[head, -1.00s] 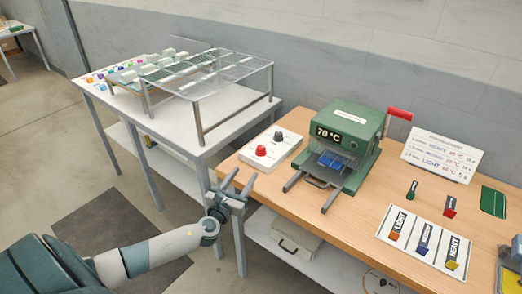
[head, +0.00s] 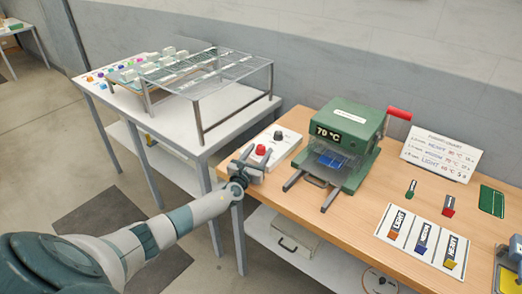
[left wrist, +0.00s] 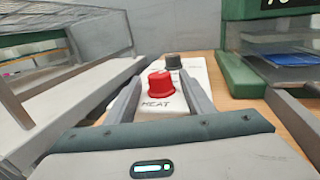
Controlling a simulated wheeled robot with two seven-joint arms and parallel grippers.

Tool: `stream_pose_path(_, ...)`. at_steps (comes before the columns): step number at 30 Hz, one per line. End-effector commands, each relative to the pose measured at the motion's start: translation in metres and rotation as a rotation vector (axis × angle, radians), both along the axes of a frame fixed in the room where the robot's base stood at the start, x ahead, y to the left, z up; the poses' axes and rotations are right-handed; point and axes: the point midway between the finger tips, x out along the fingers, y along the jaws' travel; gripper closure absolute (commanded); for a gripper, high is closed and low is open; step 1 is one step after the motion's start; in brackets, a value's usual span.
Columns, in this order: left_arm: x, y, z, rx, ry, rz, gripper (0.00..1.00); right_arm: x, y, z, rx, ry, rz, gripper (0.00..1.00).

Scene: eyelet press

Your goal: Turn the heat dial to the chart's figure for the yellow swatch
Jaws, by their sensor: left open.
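The red heat dial (head: 261,150), marked HEAT in the left wrist view (left wrist: 160,84), sits on a white control box (head: 285,146) beside a dark knob (head: 279,135). My left gripper (head: 255,157) is open at the box's near side, its fingers on either side of the red dial; I cannot tell whether they touch it. The green press (head: 350,125) displays 70 °C. The chart (head: 441,156) stands behind, with HEAVY, MEDIUM and LIGHT rows; its small figures are hard to read. The yellow swatch (head: 450,264) lies under HEAVY on the white card (head: 407,250). My right gripper is out of view.
A clear rack (head: 205,75) stands on the white table at left. A green-handled tool (head: 411,189), a red block (head: 449,205) and a green mat (head: 491,201) lie on the wooden bench (head: 340,215). The press's rails (head: 331,200) project toward the bench's front edge.

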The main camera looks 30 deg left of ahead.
Motion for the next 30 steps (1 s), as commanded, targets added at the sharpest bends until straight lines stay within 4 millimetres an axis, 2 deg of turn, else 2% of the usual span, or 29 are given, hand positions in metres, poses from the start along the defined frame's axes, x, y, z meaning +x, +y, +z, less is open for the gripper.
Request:
stream_pose_path(6, 0.015, 0.002, -0.001, 0.000, 0.001, 0.000, 0.52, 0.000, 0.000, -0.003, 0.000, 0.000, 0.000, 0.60)
stream_pose_path(17, 0.017, 0.003, 0.000, -0.001, 0.001, -0.001, 0.52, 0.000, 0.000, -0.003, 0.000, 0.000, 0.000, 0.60)
stream_pose_path(18, 0.017, 0.003, 0.000, -0.001, 0.001, -0.001, 0.57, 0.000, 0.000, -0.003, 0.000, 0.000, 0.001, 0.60)
stream_pose_path(21, 0.017, 0.003, 0.000, -0.001, 0.001, 0.000, 0.81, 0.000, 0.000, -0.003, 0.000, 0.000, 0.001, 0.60)
stream_pose_path(23, 0.017, 0.003, 0.000, -0.001, 0.001, 0.000, 0.93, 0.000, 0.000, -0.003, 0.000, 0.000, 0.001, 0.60)
stream_pose_path(30, 0.017, 0.003, -0.001, 0.000, 0.002, -0.002, 0.93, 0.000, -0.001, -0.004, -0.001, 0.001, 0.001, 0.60)
